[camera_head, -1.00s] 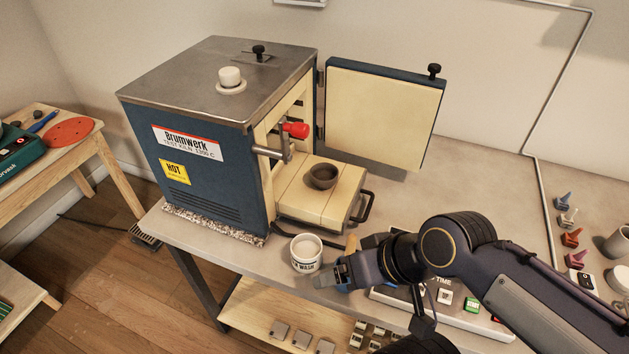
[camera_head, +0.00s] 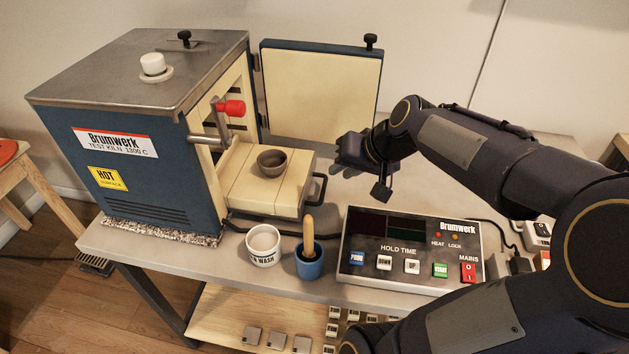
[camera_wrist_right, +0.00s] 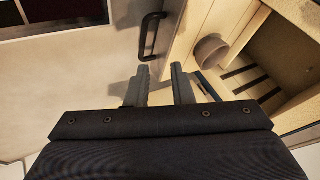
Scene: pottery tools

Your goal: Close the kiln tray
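The kiln tray (camera_head: 285,194) is a cream slab pulled out of the blue kiln (camera_head: 60,130). A small brown bowl (camera_head: 271,164) stands on it. The dark tray handle (camera_head: 318,190) is on the tray's outer end. My right gripper (camera_head: 346,160) is to the right of the tray, near the handle and apart from it. In the right wrist view its two fingers (camera_wrist_right: 160,88) are parted with nothing between them. The handle (camera_wrist_right: 150,37) shows beyond the fingertips, and the bowl (camera_wrist_right: 210,49) is to their right. My left gripper is not in view.
The kiln door (camera_head: 320,97) stands open behind the tray. A white cup (camera_head: 263,246) and a blue pot (camera_head: 309,264) with a wooden handle stand in front. A control box (camera_head: 410,250) lies at the right front. The bench between handle and box is narrow.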

